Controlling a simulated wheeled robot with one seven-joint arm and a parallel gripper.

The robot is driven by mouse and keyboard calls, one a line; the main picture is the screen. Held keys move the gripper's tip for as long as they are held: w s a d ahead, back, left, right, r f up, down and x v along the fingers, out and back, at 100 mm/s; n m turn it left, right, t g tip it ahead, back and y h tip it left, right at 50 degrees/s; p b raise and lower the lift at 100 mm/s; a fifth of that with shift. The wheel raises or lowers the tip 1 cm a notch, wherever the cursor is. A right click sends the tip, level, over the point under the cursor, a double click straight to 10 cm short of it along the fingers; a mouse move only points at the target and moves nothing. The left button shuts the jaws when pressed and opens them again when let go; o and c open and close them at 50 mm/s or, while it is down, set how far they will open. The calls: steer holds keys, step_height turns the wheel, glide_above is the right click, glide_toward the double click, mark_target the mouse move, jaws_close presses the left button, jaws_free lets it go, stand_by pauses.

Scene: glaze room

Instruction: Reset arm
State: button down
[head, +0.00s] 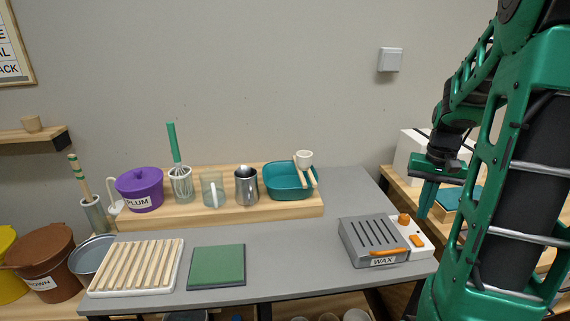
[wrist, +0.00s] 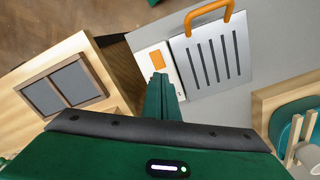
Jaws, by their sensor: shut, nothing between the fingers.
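My gripper (head: 427,201) is shut and empty. In the head view it hangs at the right, pointing down, beside and above the right end of the grey table (head: 300,281). In the wrist view my gripper (wrist: 166,84) shows as green fingers pressed together, with the wax unit (wrist: 210,60) beyond the tips. The wax unit also shows in the head view (head: 362,241); it has a slotted grey top, an orange handle and a white panel with an orange knob. I cannot tell the exact gap between fingertips and unit.
A wooden riser (head: 240,214) at the back holds a purple PLUM pot (head: 139,188), a whisk in a jar, cups and a teal basin (head: 288,181). A slatted rack (head: 136,267) and a green tile (head: 217,266) lie in front. A wooden side table (wrist: 75,85) stands beside the grey table.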

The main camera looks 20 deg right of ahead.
steer(key=s+a+r+n, duration=0.2)
steer(key=s+a, duration=1.1)
steer(key=a, duration=0.3)
steer(key=shift+s+a, duration=0.35)
steer(key=shift+s, duration=0.05)
